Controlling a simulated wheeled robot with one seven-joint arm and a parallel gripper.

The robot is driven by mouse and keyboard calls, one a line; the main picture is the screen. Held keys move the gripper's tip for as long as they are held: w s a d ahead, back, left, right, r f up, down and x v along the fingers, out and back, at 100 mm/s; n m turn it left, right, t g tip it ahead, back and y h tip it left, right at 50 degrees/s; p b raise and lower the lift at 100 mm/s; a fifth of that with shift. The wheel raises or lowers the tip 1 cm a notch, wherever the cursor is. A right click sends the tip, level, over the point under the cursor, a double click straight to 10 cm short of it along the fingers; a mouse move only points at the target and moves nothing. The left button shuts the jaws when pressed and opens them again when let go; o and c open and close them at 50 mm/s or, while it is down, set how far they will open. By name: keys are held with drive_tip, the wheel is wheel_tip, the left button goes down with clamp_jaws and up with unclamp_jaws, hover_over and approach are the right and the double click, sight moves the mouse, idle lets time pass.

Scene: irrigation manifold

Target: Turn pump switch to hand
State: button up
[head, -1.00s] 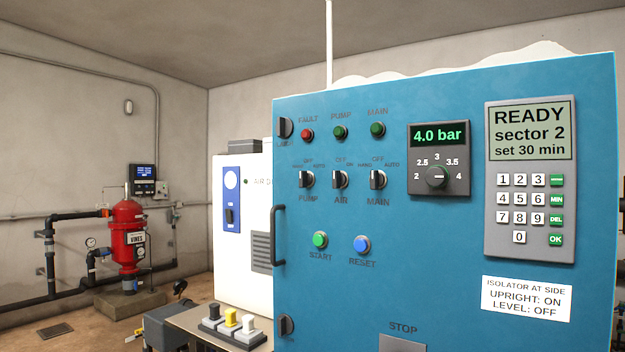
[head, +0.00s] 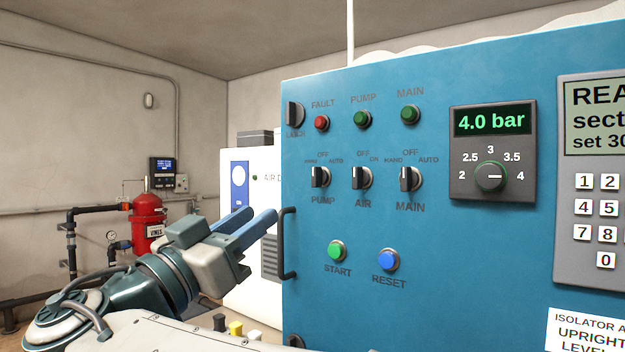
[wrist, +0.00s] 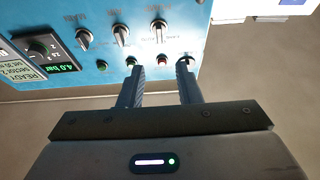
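The pump switch (head: 320,177) is a black knob with a light face on the blue panel, the leftmost in a row of three. Its handle stands upright, toward OFF; HAND is marked to the left and AUTO to the right. In the wrist view the panel is upside down and the pump switch (wrist: 158,28) is at the top, beyond the fingertips. My gripper (head: 259,213) is below and left of the switch in the head view, near the panel's left edge. In the wrist view my gripper (wrist: 160,68) has its fingers apart with nothing held between them.
The air switch (head: 361,178) and main switch (head: 410,179) are to the right. The fault lamp (head: 321,123) is above the pump switch. A black door handle (head: 284,243) stands out at the panel's left edge. Start (head: 337,250) and reset (head: 388,259) buttons are below.

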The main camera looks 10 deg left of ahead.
sight(313, 174)
drive_tip(key=p+x, duration=0.4)
drive_tip(key=x, duration=0.9)
drive_tip(key=shift+w+d+r+p, duration=0.2)
drive_tip(key=shift+r+p, duration=0.05)
drive_tip(key=shift+p, duration=0.05)
clamp_jaws()
